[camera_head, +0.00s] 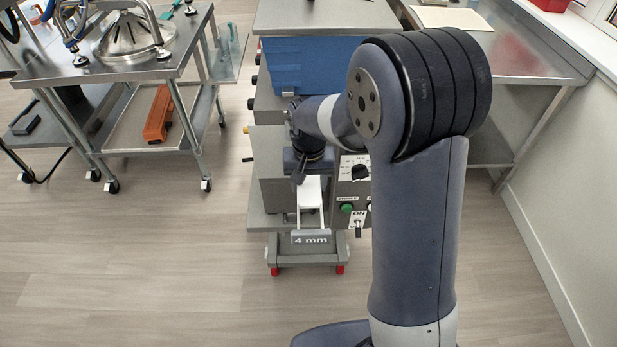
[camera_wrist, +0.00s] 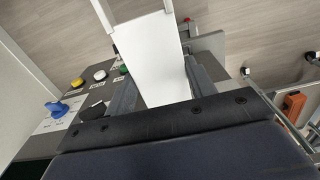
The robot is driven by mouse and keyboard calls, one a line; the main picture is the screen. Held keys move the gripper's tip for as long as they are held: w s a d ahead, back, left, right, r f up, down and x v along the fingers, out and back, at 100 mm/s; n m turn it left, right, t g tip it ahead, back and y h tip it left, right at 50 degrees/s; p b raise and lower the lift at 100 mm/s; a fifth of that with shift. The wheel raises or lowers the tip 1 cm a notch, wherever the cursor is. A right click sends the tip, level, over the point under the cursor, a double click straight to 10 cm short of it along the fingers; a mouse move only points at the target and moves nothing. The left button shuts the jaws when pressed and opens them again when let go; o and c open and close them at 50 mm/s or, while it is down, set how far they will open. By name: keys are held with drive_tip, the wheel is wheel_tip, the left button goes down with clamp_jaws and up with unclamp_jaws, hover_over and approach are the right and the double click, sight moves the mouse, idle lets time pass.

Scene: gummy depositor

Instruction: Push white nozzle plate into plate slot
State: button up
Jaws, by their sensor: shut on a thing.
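The white nozzle plate (camera_head: 310,190) lies at the front of the grey depositor machine, its long side pointing toward me. A grey "4 mm" tag (camera_head: 311,238) is at its near end. My gripper (camera_head: 302,178) points down over the plate's far part. In the wrist view the white plate (camera_wrist: 150,45) runs between the two grey fingers of my gripper (camera_wrist: 162,84), which are shut on it. The plate slot is hidden by my gripper and wrist, so I cannot tell how deep the plate sits.
A control panel (camera_head: 353,195) with a green button and knobs stands right of the plate. A blue bin (camera_head: 312,66) is behind my wrist. A steel cart (camera_head: 145,65) stands at left, a steel table (camera_head: 525,55) at right. The floor in front is clear.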

sight(309, 201)
drive_tip(key=shift+s+a+b, duration=0.1)
drive_tip(key=shift+s+b, duration=0.25)
drive_tip(key=shift+s, duration=2.05)
drive_tip(key=shift+w+r, duration=0.1)
drive_tip(key=shift+w+d+p, duration=0.15)
drive_tip(key=shift+w+p, duration=0.7)
drive_tip(key=shift+w, duration=2.8)
drive_tip(key=shift+w+d+p, duration=0.1)
drive_tip(key=shift+w+p, duration=0.75)
drive_tip(key=shift+w, duration=3.1)
drive_tip(key=shift+r, duration=0.1)
drive_tip(key=shift+s+f, duration=0.15)
drive_tip(key=shift+f, duration=0.15)
